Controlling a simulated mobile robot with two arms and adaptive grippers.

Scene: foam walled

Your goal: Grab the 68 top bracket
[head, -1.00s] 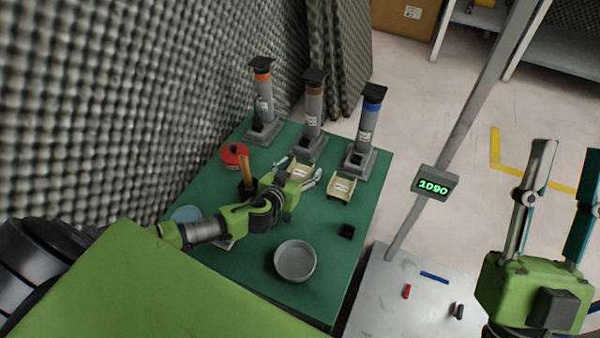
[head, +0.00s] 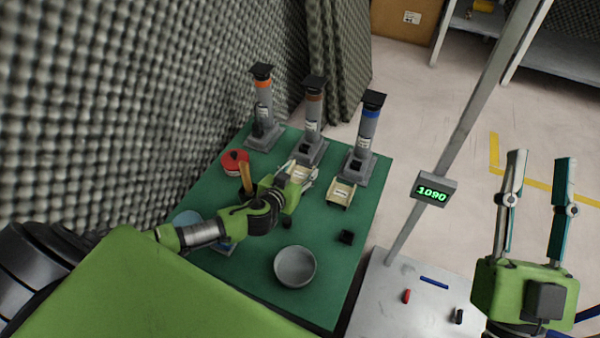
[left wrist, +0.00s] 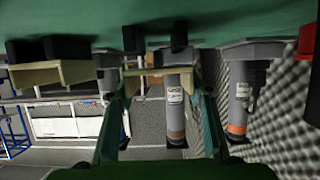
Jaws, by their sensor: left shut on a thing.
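Two tan brackets with pale labels are on the green table; I cannot read the labels. The nearer-left bracket (head: 303,172) is partly hidden by my left gripper (head: 306,181), which is shut on it. The left wrist view shows this bracket (left wrist: 138,74) between the two fingers of my left gripper (left wrist: 160,100). The other tan bracket (head: 341,192) is free, just to the right; it also shows in the left wrist view (left wrist: 50,75). My right gripper (head: 541,160) is open and empty, above the floor at the right.
Three grey columns stand behind the brackets, with orange (head: 263,92), brown (head: 314,100) and blue (head: 370,115) bands. A red container (head: 235,161), a grey bowl (head: 295,267) and a small black block (head: 346,237) share the table. A post carries a display reading 1090 (head: 433,190).

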